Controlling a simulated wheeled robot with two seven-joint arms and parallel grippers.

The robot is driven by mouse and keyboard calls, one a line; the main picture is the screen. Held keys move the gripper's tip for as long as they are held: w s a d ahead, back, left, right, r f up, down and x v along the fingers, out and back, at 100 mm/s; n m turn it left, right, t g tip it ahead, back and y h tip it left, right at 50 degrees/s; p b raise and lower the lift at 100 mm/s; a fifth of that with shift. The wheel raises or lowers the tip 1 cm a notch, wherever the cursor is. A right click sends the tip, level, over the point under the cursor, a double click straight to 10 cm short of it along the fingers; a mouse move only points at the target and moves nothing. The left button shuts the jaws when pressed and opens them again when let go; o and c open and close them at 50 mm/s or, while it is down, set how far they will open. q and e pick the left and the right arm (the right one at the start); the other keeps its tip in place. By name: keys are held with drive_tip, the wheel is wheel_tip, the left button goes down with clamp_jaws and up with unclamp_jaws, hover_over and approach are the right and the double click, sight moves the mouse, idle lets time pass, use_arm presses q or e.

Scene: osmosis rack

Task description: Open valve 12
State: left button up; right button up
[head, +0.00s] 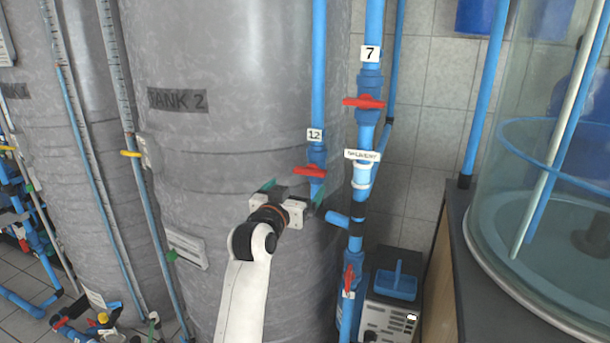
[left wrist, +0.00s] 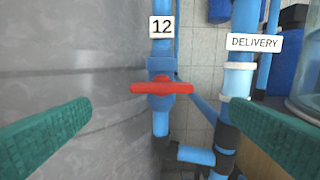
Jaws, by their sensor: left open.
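Valve 12 has a red handle (head: 310,172) on a blue vertical pipe, under a white label "12" (head: 314,135), beside the grey tank marked TANK 2. In the left wrist view the red handle (left wrist: 162,88) lies crosswise to the pipe, below the "12" label (left wrist: 161,27). My left gripper (head: 294,193) is open, with its green fingers apart and nothing between them. In the head view it is just below and left of the handle. In the left wrist view the handle shows between the two fingers, farther off and apart from them. My right gripper is not in view.
Valve 7 (head: 363,102), with a red crosswise handle, is on the parallel pipe to the right. A DELIVERY label (head: 362,155) and another red valve handle (head: 348,279) sit lower on that pipe. A glass tank (head: 550,180) stands on the right.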

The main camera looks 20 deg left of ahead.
sight(308, 174)
use_arm(q)
drive_tip(key=w, duration=0.5)
drive_tip(key=w+p, duration=0.1)
drive_tip(key=w, duration=0.2)
drive_tip(key=shift+w+d, duration=0.25)
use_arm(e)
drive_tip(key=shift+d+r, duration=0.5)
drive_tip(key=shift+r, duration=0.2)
use_arm(q)
drive_tip(key=shift+c, duration=0.2)
drive_tip(key=c, duration=1)
drive_tip(key=shift+o, duration=0.2)
